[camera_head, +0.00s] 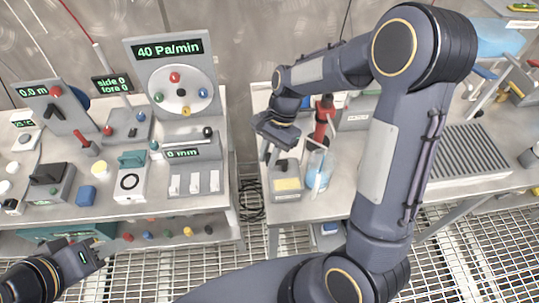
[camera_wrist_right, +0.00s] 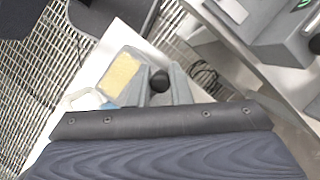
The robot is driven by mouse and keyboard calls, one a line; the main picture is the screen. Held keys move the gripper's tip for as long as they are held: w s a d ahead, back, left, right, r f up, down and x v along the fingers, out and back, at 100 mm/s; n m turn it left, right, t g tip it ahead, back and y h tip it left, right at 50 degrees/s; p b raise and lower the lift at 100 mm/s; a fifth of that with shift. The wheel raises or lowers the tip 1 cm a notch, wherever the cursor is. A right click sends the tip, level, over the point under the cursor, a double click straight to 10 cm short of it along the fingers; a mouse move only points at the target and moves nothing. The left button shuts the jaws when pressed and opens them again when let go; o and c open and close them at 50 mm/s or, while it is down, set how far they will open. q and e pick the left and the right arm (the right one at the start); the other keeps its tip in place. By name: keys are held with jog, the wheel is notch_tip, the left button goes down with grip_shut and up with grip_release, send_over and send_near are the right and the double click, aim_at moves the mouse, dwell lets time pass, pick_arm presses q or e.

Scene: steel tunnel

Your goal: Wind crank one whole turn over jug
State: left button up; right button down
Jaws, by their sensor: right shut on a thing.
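My right gripper (camera_head: 268,154) reaches over the right bench. In the right wrist view its two grey fingers (camera_wrist_right: 162,88) are shut on a round black knob (camera_wrist_right: 160,82), which looks like the crank's handle. The rest of the crank is mostly hidden by my gripper. Just beside it stands a grey box with a yellow panel (camera_head: 288,184), also in the wrist view (camera_wrist_right: 120,72). The clear jug (camera_head: 317,172) with pale blue contents stands right of this box; its edge shows in the wrist view (camera_wrist_right: 84,99). My left gripper (camera_head: 88,257) is low at the left, away from the jug; its jaws are unclear.
A red device (camera_head: 322,118) stands behind the jug. A grey ribbed tray (camera_head: 466,153) lies further right. The left bench (camera_head: 120,208) is crowded with panels, knobs and switches. A gap with black coiled cable (camera_head: 250,200) separates the benches.

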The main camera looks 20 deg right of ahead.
jog(key=shift+w+d+m, duration=0.1)
jog(key=shift+w+m, duration=0.1)
jog(key=shift+m, duration=0.3)
jog(key=c, duration=1.3)
grip_release()
jog(key=v, duration=0.7)
jog(key=shift+s+d+r, duration=0.1)
jog(key=shift+d+r, duration=0.05)
jog(key=shift+r, duration=0.25)
